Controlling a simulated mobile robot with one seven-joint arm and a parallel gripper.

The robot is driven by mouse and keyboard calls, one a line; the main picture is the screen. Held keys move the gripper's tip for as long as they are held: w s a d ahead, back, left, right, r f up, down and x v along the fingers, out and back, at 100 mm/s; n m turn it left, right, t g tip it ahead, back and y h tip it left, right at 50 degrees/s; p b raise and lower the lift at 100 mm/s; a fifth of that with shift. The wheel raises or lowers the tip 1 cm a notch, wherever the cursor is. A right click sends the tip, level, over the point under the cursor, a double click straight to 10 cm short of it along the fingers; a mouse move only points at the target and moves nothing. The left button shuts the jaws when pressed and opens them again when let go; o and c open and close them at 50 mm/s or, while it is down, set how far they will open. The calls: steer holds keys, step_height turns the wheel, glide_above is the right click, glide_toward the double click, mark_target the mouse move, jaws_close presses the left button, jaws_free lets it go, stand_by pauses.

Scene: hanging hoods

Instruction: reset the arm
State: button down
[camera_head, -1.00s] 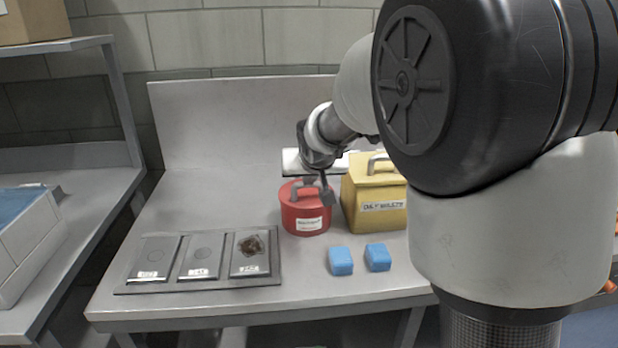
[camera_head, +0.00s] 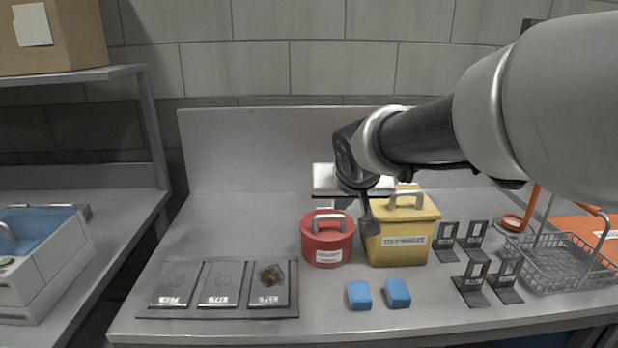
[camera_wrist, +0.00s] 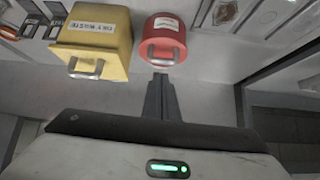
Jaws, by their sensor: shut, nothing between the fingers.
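My gripper (camera_head: 369,228) hangs from my arm above the bench, its fingers pointing down and shut with nothing between them. In the head view it overlaps the left edge of the yellow box and sits just right of the red canister. In the wrist view the closed fingers (camera_wrist: 160,82) end close to the red canister's handle in the picture; I cannot tell the true gap. My arm reaches in from the right of the head view.
The red canister (camera_head: 322,246) and yellow waste box (camera_head: 405,245) stand upright, handles up. Two blue blocks (camera_head: 359,295) lie in front. A tray of dark plates (camera_head: 218,312) lies left; black brackets (camera_head: 445,243) and a wire basket (camera_head: 575,262) are right.

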steer(key=s+d+f+g, duration=0.1)
steer(key=s+d+g, duration=0.1)
steer(key=s, duration=1.1)
steer(key=s+d+f+g, duration=0.1)
steer(key=s+d+f, duration=0.15)
steer(key=s, duration=1.05)
step_height(320, 180, up, 18)
steer(key=p, duration=1.8)
steer(key=shift+w+d, duration=0.15)
steer(key=shift+w, duration=0.1)
